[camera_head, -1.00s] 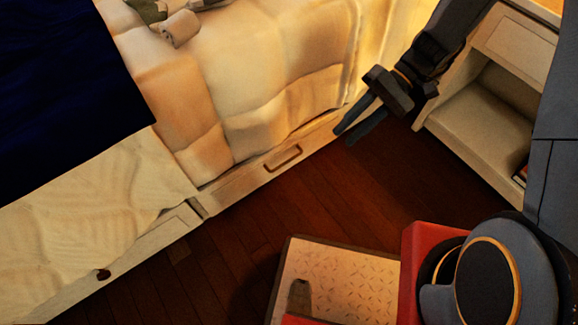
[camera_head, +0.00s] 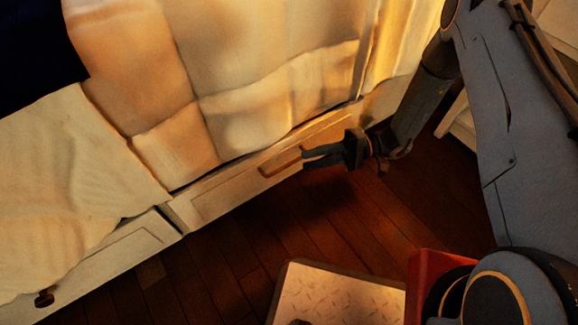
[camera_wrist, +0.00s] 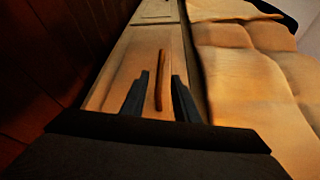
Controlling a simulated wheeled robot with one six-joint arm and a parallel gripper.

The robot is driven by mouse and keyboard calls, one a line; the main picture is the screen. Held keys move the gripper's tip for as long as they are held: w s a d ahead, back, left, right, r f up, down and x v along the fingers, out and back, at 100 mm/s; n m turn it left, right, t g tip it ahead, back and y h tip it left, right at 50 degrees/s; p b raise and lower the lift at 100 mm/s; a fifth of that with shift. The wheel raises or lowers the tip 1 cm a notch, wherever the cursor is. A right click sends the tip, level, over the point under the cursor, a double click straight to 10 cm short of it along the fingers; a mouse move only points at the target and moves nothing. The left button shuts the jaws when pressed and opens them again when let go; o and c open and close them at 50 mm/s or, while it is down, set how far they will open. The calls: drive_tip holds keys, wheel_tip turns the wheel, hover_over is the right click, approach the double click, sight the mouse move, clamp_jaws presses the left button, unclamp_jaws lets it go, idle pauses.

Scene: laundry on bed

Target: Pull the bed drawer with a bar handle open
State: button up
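The bed drawer with a bar handle (camera_head: 222,190) is a pale wooden front low on the bed's side, and it looks closed. Its brown bar handle (camera_head: 281,162) shows in the head view just left of my gripper (camera_head: 304,158). In the wrist view the drawer front (camera_wrist: 140,65) lies ahead, and the bar handle (camera_wrist: 161,78) sits between the two fingers of my gripper (camera_wrist: 161,80). The fingers are apart with gaps on both sides of the bar. I cannot tell whether either finger touches it.
A second drawer (camera_head: 110,250) with a dark round knob (camera_head: 44,299) is at the lower left. A rumpled blanket (camera_head: 240,75) hangs over the bed above the bar-handle drawer. A pale cabinet (camera_head: 458,118) stands partly hidden at right.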

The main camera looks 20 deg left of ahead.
sight(288, 165)
drive_tip(key=b+x, duration=0.2)
drive_tip(key=x, duration=0.5)
drive_tip(key=shift+s+a, duration=0.1)
drive_tip(key=shift+a, duration=0.1)
clamp_jaws()
